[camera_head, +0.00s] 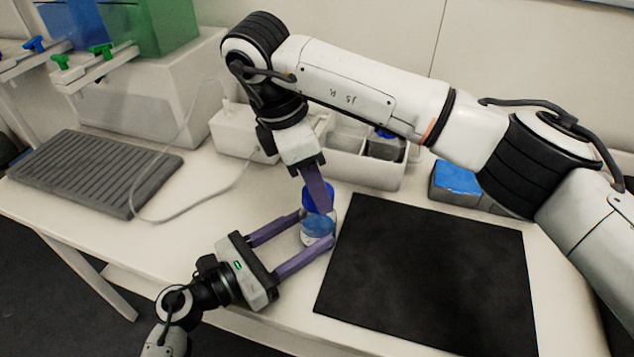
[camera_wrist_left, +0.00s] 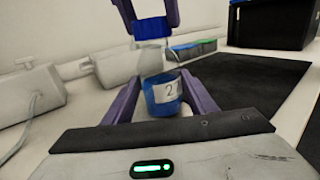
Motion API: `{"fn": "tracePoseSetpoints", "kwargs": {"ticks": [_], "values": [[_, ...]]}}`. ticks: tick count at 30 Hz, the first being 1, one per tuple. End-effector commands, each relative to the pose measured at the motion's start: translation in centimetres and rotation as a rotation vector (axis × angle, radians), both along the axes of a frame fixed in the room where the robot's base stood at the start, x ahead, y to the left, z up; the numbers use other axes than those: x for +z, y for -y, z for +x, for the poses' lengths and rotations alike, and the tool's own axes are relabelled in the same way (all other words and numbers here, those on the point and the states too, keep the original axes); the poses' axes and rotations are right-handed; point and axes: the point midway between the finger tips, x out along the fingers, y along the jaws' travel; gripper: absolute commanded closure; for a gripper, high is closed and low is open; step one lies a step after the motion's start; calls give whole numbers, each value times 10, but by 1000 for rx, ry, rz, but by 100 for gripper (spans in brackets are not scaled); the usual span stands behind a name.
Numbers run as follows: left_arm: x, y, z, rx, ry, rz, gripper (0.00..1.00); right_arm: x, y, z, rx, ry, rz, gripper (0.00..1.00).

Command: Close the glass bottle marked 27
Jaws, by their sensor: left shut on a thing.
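The glass bottle (camera_head: 318,229) stands upright at the left edge of the black mat, with blue contents in its lower part. In the left wrist view the bottle (camera_wrist_left: 166,92) has a white label on which a "2" shows; the rest is cut off. My left gripper (camera_head: 310,238) is shut on the bottle low on its body. A blue cap (camera_head: 318,197) is at the top of the bottle; it also shows in the left wrist view (camera_wrist_left: 152,28). My right gripper (camera_wrist_left: 150,20) reaches down from above and is shut on the cap. I cannot tell whether cap and neck touch.
A black mat (camera_head: 430,270) covers the table to the right. Behind stands a white compartment box (camera_head: 365,172). A blue-topped box (camera_head: 457,180) is at the back right. A grey ribbed plate (camera_head: 95,170) and a cable lie at the left.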

Motion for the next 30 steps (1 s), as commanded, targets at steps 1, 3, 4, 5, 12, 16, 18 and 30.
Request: {"fn": "tracePoseSetpoints", "kwargs": {"ticks": [1, 3, 4, 5, 12, 16, 18, 30], "values": [[-1, 0, 0, 1, 0, 2, 100, 1, -1, 1, -136, -2, -1, 80], [-1, 0, 0, 1, 0, 2, 100, 0, -1, 1, -308, -1, -1, 80], [-1, -1, 0, 1, 0, 2, 100, 0, 0, 1, -370, -1, -1, 80], [-1, -1, 0, 1, 0, 2, 100, 0, 0, 2, -425, -1, 0, 80], [-1, -1, 0, 2, -1, 2, 100, 0, 0, 2, -611, 2, -1, 80], [-1, -1, 0, 2, -1, 2, 100, 0, 0, 2, -609, 2, -1, 80], [-1, -1, 0, 2, -2, 1, 100, 0, 0, 2, -607, 2, 0, 80], [-1, -1, 0, 2, -1, 2, 100, 0, 0, 2, -605, 3, 1, 41]]}}
